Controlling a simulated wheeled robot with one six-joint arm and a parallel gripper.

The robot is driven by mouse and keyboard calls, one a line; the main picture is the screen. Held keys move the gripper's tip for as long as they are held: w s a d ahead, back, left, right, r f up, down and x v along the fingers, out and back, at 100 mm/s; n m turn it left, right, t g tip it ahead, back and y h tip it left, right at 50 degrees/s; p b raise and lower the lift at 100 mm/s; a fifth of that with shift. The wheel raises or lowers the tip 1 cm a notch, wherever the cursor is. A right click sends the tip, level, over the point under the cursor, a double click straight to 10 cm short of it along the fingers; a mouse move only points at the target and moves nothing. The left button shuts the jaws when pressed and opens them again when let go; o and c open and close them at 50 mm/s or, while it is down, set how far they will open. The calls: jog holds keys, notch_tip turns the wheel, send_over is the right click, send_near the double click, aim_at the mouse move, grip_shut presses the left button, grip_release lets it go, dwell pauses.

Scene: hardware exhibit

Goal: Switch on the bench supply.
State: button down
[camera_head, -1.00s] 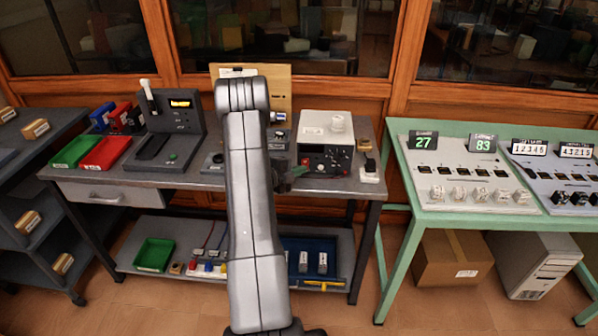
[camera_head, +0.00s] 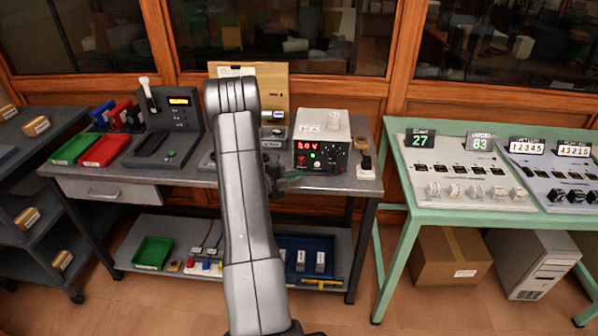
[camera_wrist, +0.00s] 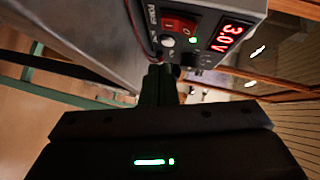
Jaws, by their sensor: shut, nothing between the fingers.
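The bench supply (camera_head: 322,143) is a pale box with a dark front, standing at the right part of the grey bench. Its red display is lit and reads about 3.0 V in the wrist view (camera_wrist: 228,33). A red rocker switch (camera_wrist: 179,24) sits beside the display, with a small green light lit near it. My gripper (camera_head: 290,180) is in front of the supply, a little left and below its front panel. In the wrist view my gripper (camera_wrist: 158,72) is shut and empty, its dark fingers pointing at the lower panel; whether they touch it cannot be told.
A socket block with a black plug (camera_head: 366,168) stands right of the supply. My arm hides part of the bench's middle. A green table (camera_head: 400,235) with number displays stands to the right. Open floor lies in front.

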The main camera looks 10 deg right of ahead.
jog(key=f+b+v, duration=0.1)
jog(key=f+v, duration=0.1)
jog(key=v, duration=0.7)
jog(key=shift+s+a+r, duration=0.15)
jog(key=shift+s+a, duration=0.05)
jog(key=shift+a, duration=0.2)
